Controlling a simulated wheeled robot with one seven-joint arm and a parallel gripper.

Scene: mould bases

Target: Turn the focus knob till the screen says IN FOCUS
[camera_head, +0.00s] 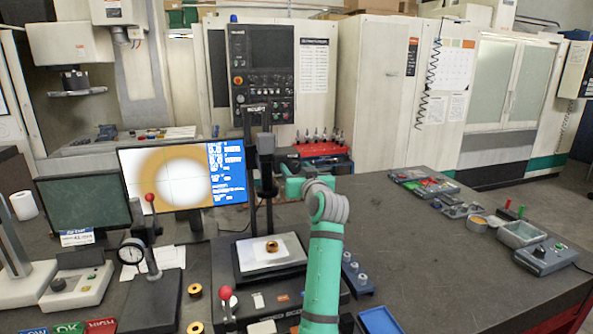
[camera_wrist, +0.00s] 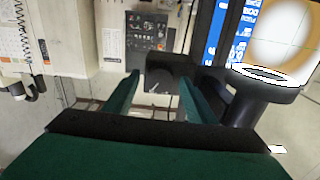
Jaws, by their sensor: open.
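The screen (camera_head: 185,176) in the head view shows a pale round disc with a soft, blurred edge under a crosshair. Its blue side panel carries text too small to read. The dark optical column (camera_head: 265,165) stands right of it, above a stage (camera_head: 270,256) with a brass ring (camera_head: 272,246). My gripper (camera_head: 287,183) is close to the column's right side. In the wrist view, which appears upside down, my gripper (camera_wrist: 160,80) is open. A dark block (camera_wrist: 170,68), perhaps the focus knob, shows at its fingertips; I cannot tell whether they touch it.
A dial gauge stand (camera_head: 150,262) and a second monitor (camera_head: 84,208) stand at left. A blue rack (camera_head: 358,275) sits right of the stage. Small trays (camera_head: 425,185) and a grey control box (camera_head: 545,257) lie at right.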

